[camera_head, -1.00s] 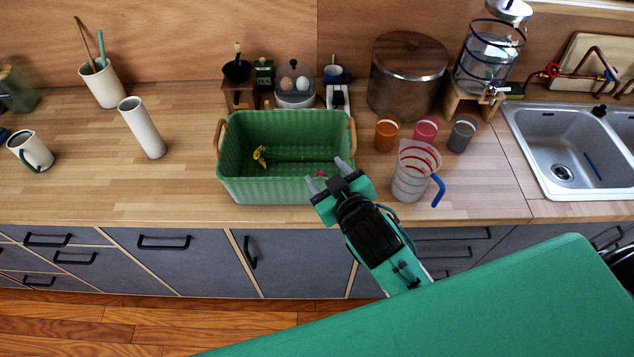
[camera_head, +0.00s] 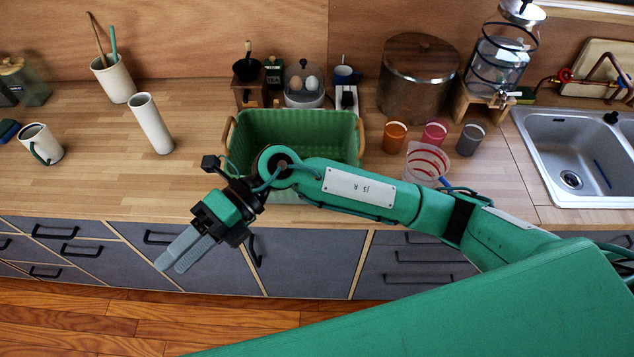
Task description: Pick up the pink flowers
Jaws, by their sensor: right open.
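The green basket (camera_head: 300,128) stands on the wooden counter, and my right arm crosses in front of it. My right gripper (camera_head: 176,256) is to the left of the basket, in front of the counter's edge and the drawers. Its grey fingers point down and left, open, with nothing seen between them. My left gripper is not in view.
A tall white cylinder vase (camera_head: 151,123), a utensil holder (camera_head: 113,80) and a mug (camera_head: 41,143) stand at the left. The left front counter is clear.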

